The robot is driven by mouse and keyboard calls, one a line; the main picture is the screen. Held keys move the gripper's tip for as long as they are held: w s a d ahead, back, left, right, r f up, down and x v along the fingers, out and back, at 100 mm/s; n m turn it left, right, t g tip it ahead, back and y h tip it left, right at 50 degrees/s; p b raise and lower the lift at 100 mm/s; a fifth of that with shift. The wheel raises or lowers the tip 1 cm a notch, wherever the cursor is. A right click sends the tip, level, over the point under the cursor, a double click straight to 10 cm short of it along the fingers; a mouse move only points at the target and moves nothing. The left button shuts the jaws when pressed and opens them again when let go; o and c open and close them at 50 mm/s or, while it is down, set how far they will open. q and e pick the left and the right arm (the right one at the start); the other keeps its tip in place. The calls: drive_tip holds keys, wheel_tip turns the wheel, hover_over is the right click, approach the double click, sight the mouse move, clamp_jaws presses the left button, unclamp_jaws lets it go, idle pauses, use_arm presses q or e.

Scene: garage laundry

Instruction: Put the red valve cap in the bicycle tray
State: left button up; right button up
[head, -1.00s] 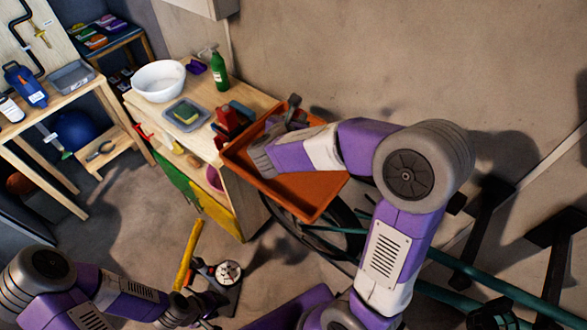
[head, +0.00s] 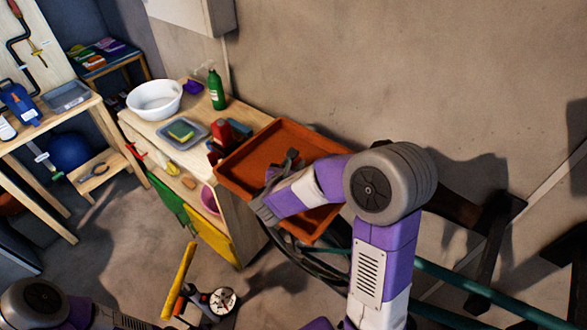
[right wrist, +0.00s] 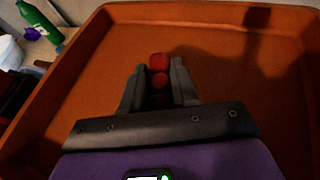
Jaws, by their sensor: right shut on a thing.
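The red valve cap (right wrist: 159,63) sits between the fingertips of my right gripper (right wrist: 158,76) in the right wrist view, and the gripper is shut on it. The orange bicycle tray (right wrist: 70,85) spreads below and around the gripper. In the head view, my right gripper (head: 287,163) is over the middle of the tray (head: 243,168), and the cap cannot be made out there. The height of the cap above the tray floor is hard to tell.
A wooden bench (head: 150,128) stands left of the tray, holding a white bowl (head: 154,99), a green bottle (head: 216,90) and a grey tray (head: 183,133) with a sponge. The wall is behind the orange tray. A bicycle frame (head: 480,300) runs along the lower right.

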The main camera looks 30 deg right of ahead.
drive_tip(key=shift+f, duration=0.15)
drive_tip(key=shift+f+b, duration=0.6)
drive_tip(key=o, duration=1)
drive_tip(key=shift+r+p, duration=0.4)
drive_tip(key=shift+p, duration=0.05)
drive_tip(key=shift+r+p, duration=0.45)
drive_tip(key=shift+p, duration=0.05)
drive_tip(key=v, duration=0.4)
drive_tip(key=p+v, duration=0.1)
drive_tip(key=v, duration=0.7)
drive_tip(key=shift+f, duration=0.3)
